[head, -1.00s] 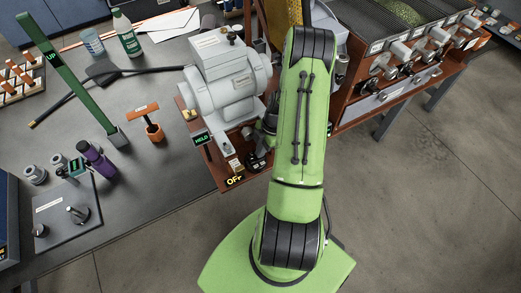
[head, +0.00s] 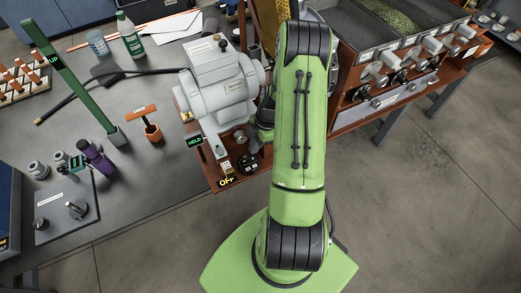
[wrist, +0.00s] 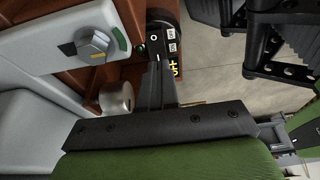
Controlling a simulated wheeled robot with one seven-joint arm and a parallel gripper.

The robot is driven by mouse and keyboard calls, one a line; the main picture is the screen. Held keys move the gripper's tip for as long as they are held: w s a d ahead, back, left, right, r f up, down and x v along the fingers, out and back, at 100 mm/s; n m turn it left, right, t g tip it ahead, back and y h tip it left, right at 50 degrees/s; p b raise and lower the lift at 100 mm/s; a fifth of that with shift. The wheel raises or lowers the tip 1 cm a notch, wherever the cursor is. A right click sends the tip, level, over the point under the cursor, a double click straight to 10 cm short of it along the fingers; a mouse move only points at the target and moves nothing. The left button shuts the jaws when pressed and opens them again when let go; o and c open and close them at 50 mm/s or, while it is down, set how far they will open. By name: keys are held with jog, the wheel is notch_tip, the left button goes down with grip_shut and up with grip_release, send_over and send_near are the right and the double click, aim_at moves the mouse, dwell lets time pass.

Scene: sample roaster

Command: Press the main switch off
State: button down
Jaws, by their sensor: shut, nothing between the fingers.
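My gripper (wrist: 158,66) is shut, its dark fingers together in the wrist view. Its tips overlap the lower part of a black switch plate (wrist: 154,40) marked O and I, with small white labels beside it. I take this plate for the main switch; whether the tips touch it I cannot tell, and they hide part of it. A yellow sign (wrist: 178,68), partly cut by the fingers, stands beside it. In the head view the sign reads OFF (head: 227,182), at the front edge of the roaster's brown base. My arm hides most of the gripper there.
A grey dial (wrist: 95,43) and a metal cylinder (wrist: 117,97) are close left of the fingers. A brown bench with several knobs (head: 395,75) is to the right. The floor in front is clear.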

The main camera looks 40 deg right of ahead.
jog(key=s+d+r+p, duration=0.1)
jog(key=d+r, duration=0.4)
jog(key=r, duration=0.2)
jog(key=shift+d+r, duration=0.2)
